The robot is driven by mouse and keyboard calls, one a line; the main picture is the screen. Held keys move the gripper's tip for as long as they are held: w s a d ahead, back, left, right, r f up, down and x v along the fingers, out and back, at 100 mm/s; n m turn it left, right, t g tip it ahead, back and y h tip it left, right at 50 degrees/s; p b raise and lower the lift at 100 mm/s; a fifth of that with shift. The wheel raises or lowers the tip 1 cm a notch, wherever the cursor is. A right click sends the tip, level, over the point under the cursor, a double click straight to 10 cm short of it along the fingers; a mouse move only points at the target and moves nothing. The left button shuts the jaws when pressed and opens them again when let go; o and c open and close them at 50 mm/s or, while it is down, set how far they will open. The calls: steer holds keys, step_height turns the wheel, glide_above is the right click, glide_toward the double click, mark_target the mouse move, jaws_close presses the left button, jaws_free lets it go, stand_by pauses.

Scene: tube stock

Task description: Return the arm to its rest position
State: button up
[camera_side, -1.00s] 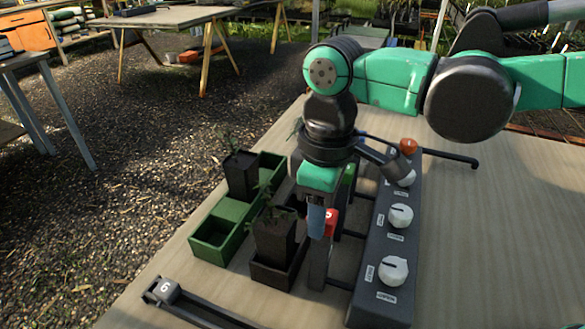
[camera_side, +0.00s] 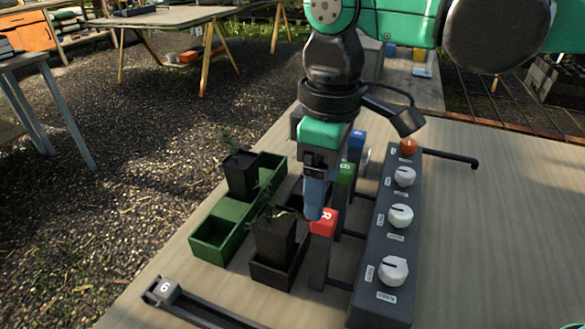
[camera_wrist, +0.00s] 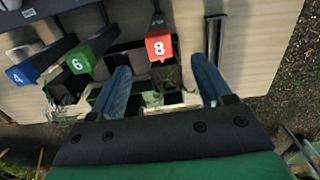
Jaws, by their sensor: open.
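My gripper (camera_side: 314,203) is raised above the table, just behind the red block marked 8 (camera_side: 323,222) in the side view. In the wrist view my gripper (camera_wrist: 163,80) shows two blue fingers spread apart with nothing held between them. The red block (camera_wrist: 159,46) appears beyond and between the fingertips, on a dark post. My arm reaches in from the upper right of the side view. Whether a fingertip touches the red block cannot be told from the side view.
A dark panel with white knobs (camera_side: 400,216) and an orange button (camera_side: 408,146) stands right of the gripper. Green (camera_side: 344,173) and blue (camera_side: 356,139) blocks stand behind. Potted plants (camera_side: 275,236) and a green tray (camera_side: 211,240) are left.

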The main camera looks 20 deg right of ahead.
steer(key=shift+r, duration=0.45)
steer(key=shift+d, duration=0.3)
steer(key=d+f+m+t, duration=0.2)
steer(key=d+m+t, duration=0.1)
steer(key=d, duration=0.6)
steer(key=s+d+f+m+t, duration=0.1)
steer(key=d+f+m+t, duration=0.2)
steer(key=d+m, duration=0.3)
steer(key=d+t, duration=0.1)
steer(key=d, duration=0.2)
steer(key=shift+s+f, duration=0.25)
steer(key=shift+o, duration=0.3)
